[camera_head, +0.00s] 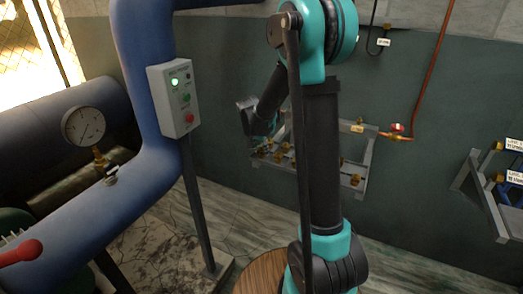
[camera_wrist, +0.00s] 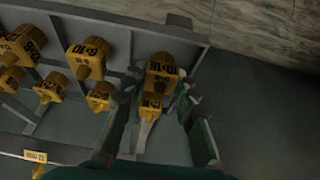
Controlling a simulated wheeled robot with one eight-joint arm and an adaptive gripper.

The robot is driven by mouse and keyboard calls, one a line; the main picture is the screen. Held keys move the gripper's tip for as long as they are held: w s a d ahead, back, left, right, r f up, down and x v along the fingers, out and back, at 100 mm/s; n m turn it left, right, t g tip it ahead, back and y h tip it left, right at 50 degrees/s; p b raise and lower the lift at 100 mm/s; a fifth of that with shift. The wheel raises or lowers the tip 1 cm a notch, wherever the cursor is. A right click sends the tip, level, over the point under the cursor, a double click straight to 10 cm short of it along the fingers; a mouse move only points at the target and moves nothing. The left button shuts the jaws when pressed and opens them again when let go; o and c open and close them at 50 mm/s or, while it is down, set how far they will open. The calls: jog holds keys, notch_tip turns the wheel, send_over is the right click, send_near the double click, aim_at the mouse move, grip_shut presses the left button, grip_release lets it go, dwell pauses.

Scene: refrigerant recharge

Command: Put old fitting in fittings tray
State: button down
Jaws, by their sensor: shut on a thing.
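In the wrist view, my gripper (camera_wrist: 160,88) is closed around a yellow fitting (camera_wrist: 161,68) with dark markings, near the right end of a grey tray (camera_wrist: 120,17). A smaller yellow piece (camera_wrist: 150,108) shows just below it between the fingers; I cannot tell whether the two are joined. I cannot tell whether the held fitting touches the tray. In the head view, my gripper (camera_head: 247,116) is by the left end of the tray on the wall frame (camera_head: 353,178), and the held fitting cannot be made out.
Several other marked yellow fittings (camera_wrist: 86,58) sit in the tray to the left. A red-handled valve (camera_head: 397,128) on a copper pipe is right of the frame. A control box (camera_head: 174,98), blue pipes (camera_head: 138,70) and a gauge (camera_head: 84,128) stand left.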

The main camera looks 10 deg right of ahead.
jog(key=c, duration=1.5)
grip_release()
jog(key=shift+f, duration=0.1)
jog(key=shift+o, duration=0.2)
jog(key=v, duration=1.2)
jog(key=s+d+f+n+y, duration=0.1)
jog(key=s+f, duration=0.3)
jog(key=s, duration=0.5)
jog(key=s+d+f+n, duration=0.3)
jog(key=s+f, duration=0.1)
jog(key=s, duration=0.5)
jog(key=s+d+f+n+y, duration=0.1)
jog(key=s+d+f+n, duration=0.1)
jog(key=s, duration=0.6)
notch_tip(320, 180, down, 2)
jog(key=shift+s+d+n+t+y, duration=0.3)
jog(key=shift+s+d+n, duration=0.1)
jog(key=shift+n, duration=0.2)
jog(key=shift+r, duration=0.1)
